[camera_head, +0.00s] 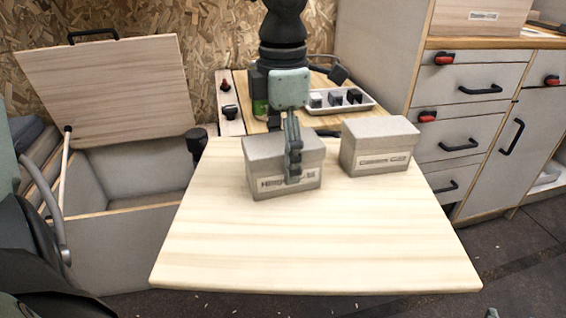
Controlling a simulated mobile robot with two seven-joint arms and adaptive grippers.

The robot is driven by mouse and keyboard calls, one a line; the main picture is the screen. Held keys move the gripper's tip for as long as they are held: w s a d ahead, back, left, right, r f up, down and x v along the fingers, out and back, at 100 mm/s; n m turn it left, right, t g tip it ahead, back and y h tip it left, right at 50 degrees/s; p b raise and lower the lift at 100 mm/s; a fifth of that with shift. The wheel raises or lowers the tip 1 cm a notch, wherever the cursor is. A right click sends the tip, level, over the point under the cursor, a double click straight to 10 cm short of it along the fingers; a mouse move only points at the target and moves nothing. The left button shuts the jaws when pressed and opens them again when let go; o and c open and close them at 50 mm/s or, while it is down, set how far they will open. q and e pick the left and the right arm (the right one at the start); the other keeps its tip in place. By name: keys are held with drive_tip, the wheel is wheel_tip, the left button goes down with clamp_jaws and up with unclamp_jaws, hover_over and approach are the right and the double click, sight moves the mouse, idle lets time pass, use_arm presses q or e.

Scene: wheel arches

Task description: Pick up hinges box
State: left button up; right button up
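The hinges box (268,170) is a grey lidded box with a partly covered label that seems to start with "Hinges". It stands upright on the pale wooden table (310,245), left of a second box. My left gripper (293,165) points down over it, right of its middle. One finger runs down in front of its front face and covers part of the label. The other finger is hidden, so I cannot tell whether the gripper is closed on the box.
A similar grey box (380,150) stands close to the right. A white tray (342,108) with small dark items lies behind. An open wooden chest (110,190) is at the left, drawers (465,105) at the right. The table's front is clear.

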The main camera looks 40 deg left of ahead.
use_arm(q)
drive_tip(key=c, duration=1.1)
drive_tip(key=shift+r, duration=0.1)
drive_tip(key=shift+c, duration=0.2)
